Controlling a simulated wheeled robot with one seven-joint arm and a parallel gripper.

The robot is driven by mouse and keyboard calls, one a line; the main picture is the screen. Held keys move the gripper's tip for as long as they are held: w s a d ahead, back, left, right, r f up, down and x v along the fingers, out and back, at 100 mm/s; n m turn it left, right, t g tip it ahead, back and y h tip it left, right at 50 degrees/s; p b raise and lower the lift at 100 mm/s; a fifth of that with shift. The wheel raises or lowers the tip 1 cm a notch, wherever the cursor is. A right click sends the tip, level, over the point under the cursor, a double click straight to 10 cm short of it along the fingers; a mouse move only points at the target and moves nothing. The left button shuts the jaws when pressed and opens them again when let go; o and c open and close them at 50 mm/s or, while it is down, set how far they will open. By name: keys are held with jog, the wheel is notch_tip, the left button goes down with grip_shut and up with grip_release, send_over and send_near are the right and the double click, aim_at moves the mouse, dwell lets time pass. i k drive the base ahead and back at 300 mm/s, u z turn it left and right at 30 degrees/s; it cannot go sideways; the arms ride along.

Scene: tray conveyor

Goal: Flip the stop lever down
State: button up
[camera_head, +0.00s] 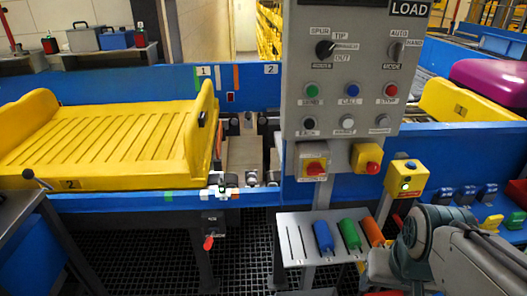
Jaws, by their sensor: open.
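A small lever with a red handle (208,243) hangs from a dark bracket under the blue conveyor rail, left of the control panel. Its handle points down and slightly left. A black ball-knobbed lever (37,180) sticks up at the left edge beside the yellow tray. No readable label shows which one is the stop lever. The yellow tray (105,140), marked 2, rests on the conveyor at left. Grey links of my arm show at the lower right, well away from both levers. My gripper's fingers cannot be made out in this view.
The grey control panel (343,95) with knobs and buttons stands at centre. Red and yellow switch boxes (313,161) sit below it. A slotted grey shelf (292,240) with blue, green and orange handles lies in front. Dark floor grating (160,255) is clear below the conveyor.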

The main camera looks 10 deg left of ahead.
aim_at(208, 245)
jog(key=u, duration=1.35)
jog(key=k, duration=0.7)
jog(key=u, duration=0.4)
jog(key=i, duration=1.3)
jog(key=z, duration=0.6)
